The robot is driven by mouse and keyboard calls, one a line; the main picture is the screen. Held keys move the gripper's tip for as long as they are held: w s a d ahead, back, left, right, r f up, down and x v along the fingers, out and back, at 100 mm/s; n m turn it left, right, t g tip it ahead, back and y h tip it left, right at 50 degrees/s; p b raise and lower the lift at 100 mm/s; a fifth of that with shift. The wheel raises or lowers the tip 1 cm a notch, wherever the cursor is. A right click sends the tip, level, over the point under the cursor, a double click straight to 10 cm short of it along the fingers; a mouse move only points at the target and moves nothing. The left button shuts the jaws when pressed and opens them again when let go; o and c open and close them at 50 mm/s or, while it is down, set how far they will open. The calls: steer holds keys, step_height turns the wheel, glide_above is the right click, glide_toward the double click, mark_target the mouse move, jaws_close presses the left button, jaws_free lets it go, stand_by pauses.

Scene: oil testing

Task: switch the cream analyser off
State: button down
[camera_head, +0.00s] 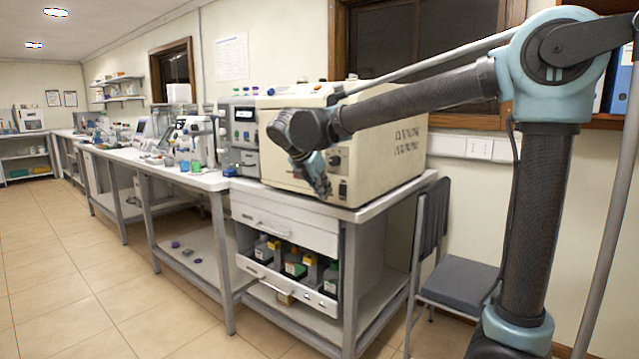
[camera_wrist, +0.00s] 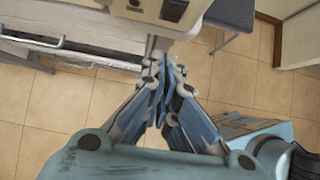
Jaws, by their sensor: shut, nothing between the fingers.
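The cream analyser (camera_head: 385,150) is a large boxy machine on the white-topped bench at centre right in the head view. Its front panel carries a dark knob (camera_head: 335,160) and a small dark switch plate (camera_head: 342,189) low at the right. My gripper (camera_head: 324,190) is in front of this panel, pointing down, just left of the switch plate; my arm hides part of the front. In the wrist view my gripper (camera_wrist: 160,112) is shut and empty, and a dark plate (camera_wrist: 173,9) on the analyser's front shows at the top edge. I cannot tell the switch position.
A grey instrument (camera_head: 243,135) stands left of the analyser. Below the bench top are a drawer (camera_head: 285,230) and an open lower drawer with several bottles (camera_head: 295,265). A grey chair (camera_head: 460,285) stands right of the bench. The tiled floor (camera_head: 90,270) at left is clear.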

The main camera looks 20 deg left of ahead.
mark_target(342, 191)
steer(key=shift+w+d+f, duration=0.35)
steer(key=shift+w+f, duration=0.05)
steer(key=shift+w, duration=0.45)
steer(key=shift+w+d+f, duration=0.35)
steer(key=shift+w, duration=0.45)
steer(key=shift+w+d+f, duration=0.35)
steer(key=shift+w+f, duration=0.05)
steer(key=shift+w, duration=0.45)
